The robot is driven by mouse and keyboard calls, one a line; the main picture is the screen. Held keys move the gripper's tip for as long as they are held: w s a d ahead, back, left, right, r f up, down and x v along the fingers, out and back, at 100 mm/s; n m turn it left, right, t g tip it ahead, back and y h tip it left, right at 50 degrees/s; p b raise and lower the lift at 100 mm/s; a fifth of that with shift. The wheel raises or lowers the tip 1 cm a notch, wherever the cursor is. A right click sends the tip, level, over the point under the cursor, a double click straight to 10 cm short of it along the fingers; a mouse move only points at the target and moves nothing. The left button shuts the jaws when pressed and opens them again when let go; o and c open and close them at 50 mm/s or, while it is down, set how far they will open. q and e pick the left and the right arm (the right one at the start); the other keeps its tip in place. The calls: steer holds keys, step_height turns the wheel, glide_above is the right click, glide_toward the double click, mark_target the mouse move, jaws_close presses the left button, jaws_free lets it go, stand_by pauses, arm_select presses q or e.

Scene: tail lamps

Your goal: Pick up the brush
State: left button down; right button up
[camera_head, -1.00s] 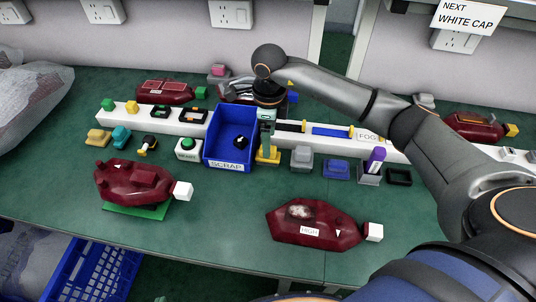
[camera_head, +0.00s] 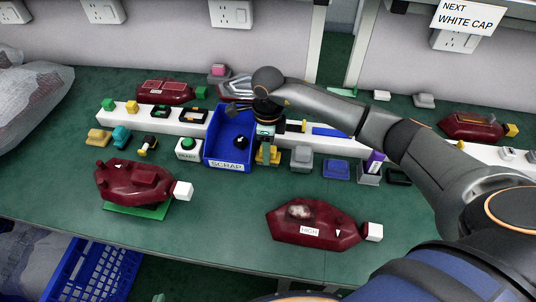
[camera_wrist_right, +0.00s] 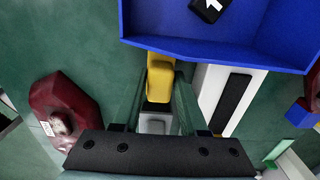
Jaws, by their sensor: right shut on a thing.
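A small yellow piece (camera_head: 264,157) stands just right of the blue SCRAP bin, in front of the white rail. In the right wrist view the yellow piece (camera_wrist_right: 160,80) lies between the two fingers. No bristles show, so I cannot tell for sure that it is the brush. My right gripper (camera_head: 266,145) points down over it, and in the wrist view my right gripper (camera_wrist_right: 158,98) is shut on it. The fingers hide part of the piece. It looks still at table level. My left gripper is not in view.
The blue SCRAP bin (camera_head: 213,153) stands close left of the gripper. The white rail (camera_head: 350,142) runs behind it, with a grey block (camera_head: 302,158) to the right. Dark red lamps, including one marked HIGH (camera_head: 330,230), lie around. The green table front is mostly clear.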

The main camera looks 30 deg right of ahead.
jaws_close()
steer(key=shift+r, duration=0.55)
step_height(320, 180, up, 2)
steer(key=shift+s+a+r, duration=0.1)
steer(key=shift+r, duration=0.1)
steer(key=s+a+r, duration=0.7)
steer(key=s+r, duration=0.2)
steer(key=s, duration=0.3)
steer(key=shift+r, duration=0.25)
